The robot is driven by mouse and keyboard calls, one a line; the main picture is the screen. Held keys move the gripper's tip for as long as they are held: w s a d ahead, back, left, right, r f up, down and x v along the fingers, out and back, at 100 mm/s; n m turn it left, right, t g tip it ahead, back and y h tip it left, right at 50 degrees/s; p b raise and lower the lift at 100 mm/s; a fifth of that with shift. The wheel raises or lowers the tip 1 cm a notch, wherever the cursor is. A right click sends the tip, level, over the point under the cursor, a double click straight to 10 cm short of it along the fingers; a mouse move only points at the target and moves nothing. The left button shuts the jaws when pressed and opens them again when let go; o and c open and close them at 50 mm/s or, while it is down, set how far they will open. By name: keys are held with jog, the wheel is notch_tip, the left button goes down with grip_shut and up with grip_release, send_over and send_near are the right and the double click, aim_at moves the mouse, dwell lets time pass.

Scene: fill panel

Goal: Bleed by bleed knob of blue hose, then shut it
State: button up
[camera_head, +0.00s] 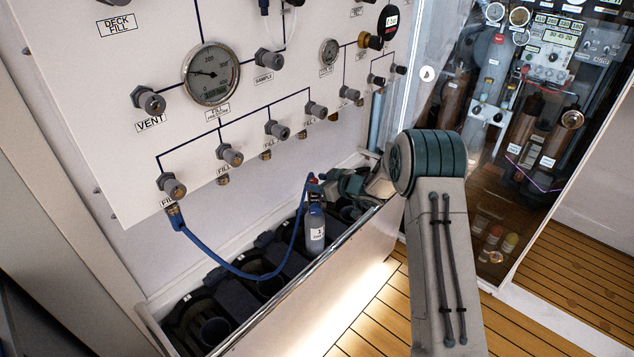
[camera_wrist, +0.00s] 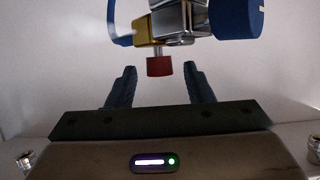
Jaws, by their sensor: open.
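The blue hose (camera_head: 238,270) hangs from the leftmost fill outlet of the panel and loops to the top of a grey cylinder (camera_head: 315,232) in the trough. In the wrist view, the hose end shows as a blue arc (camera_wrist: 113,25) beside a brass and silver fitting (camera_wrist: 172,22). A red knob (camera_wrist: 159,66) points down from the fitting. In the head view, my gripper (camera_head: 325,184) is at the cylinder's top, small and partly hidden.
The white panel (camera_head: 120,80) carries a large gauge (camera_head: 211,73), a vent knob (camera_head: 149,99) and a row of fill knobs (camera_head: 230,153). The trough's metal front rim (camera_head: 290,270) runs below my arm. A glass cabinet (camera_head: 530,110) stands at the right. Wooden floor (camera_head: 365,320) is clear.

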jog(key=v, duration=1.3)
jog(key=shift+c, duration=0.2)
dwell(0.4)
